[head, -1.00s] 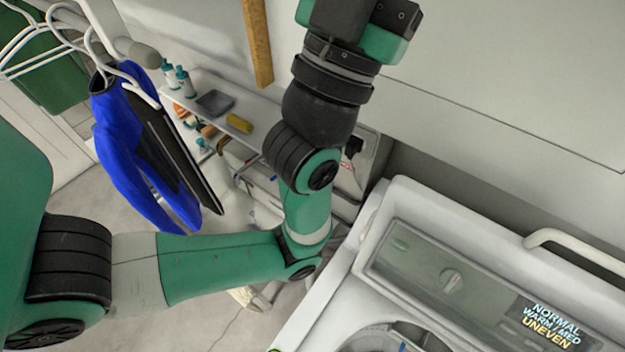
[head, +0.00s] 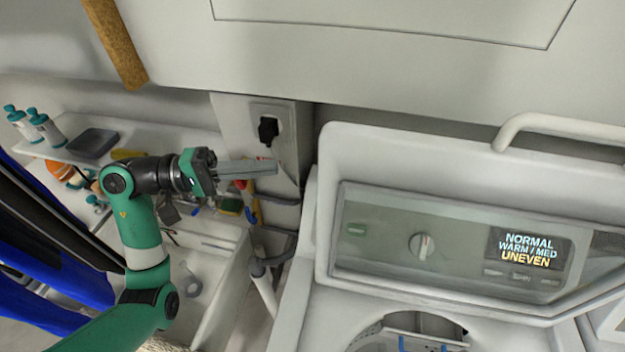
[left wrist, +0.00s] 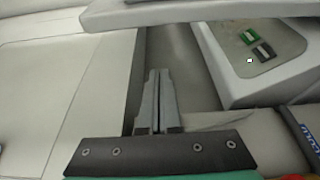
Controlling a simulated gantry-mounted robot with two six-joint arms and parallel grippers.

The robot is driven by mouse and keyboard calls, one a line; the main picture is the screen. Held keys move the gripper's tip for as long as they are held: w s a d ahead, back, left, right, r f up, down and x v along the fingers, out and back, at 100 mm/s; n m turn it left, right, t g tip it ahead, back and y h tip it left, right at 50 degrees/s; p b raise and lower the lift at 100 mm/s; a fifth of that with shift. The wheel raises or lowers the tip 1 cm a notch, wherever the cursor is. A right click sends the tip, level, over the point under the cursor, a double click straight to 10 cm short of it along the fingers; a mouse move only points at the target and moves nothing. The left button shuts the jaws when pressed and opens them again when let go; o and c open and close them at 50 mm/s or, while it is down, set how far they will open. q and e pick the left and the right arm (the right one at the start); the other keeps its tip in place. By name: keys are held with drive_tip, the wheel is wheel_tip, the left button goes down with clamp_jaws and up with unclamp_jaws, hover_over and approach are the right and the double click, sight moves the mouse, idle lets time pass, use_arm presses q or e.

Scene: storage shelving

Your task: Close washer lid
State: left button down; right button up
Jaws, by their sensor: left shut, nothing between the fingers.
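The white washer (head: 300,300) stands at the lower right of the head view, with its round drum opening (head: 415,325) uncovered. Behind the opening rises a control panel (head: 385,235) with a knob and a lit display. I cannot clearly tell the lid apart from this panel. My left gripper (head: 275,168) is left of the washer's back, level with the panel's top, shut and empty, pointing right. In the left wrist view its fingers (left wrist: 158,100) lie together, and part of the panel (left wrist: 265,42) shows at upper right. My right gripper is not in view.
A wall outlet with a black plug (head: 268,130) is just behind the left gripper. A shelf (head: 185,135) with bottles is at the left. Dark hanging clothes (head: 40,230) are at the far left. A white curved handle (head: 560,124) shows behind the panel.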

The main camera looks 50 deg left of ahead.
use_arm(q)
drive_tip(key=w+d+p, duration=0.4)
drive_tip(key=d, duration=0.4)
drive_tip(key=shift+w+d+r+p, duration=0.2)
drive_tip(key=shift+w+p, duration=0.1)
drive_tip(key=shift+p, duration=0.1)
drive_tip(key=shift+f, duration=0.1)
